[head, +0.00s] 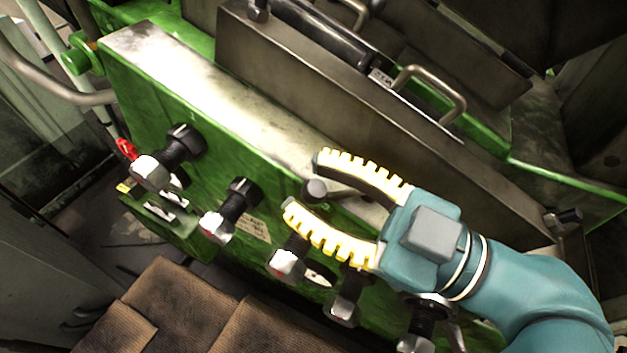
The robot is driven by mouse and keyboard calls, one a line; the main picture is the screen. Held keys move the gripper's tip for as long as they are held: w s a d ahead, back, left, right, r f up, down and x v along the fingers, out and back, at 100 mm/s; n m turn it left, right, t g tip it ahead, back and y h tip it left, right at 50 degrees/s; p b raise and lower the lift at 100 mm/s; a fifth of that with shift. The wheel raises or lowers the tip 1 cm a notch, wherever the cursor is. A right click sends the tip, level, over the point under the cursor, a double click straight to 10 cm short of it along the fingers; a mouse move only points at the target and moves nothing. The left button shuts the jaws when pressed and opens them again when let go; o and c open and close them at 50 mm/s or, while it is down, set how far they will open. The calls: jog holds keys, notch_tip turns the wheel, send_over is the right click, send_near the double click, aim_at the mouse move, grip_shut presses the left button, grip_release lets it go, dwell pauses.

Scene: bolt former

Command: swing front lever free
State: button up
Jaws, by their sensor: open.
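My gripper (303,186) is a teal arm end with two curved, yellow-white ribbed fingers, reaching in from the lower right. The fingers are open, one above and one below the knob, so the knob lies between them near the tips. I see no clear contact. The lever's base is partly hidden behind the fingers.
Several large black bolts with silver hex heads, such as one at the left (150,170), stick out of the green front face. A grey plate with a metal handle (437,90) stands behind. Brown ribbed boxes (170,300) lie below.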

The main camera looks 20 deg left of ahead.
jog(key=v, duration=1.2)
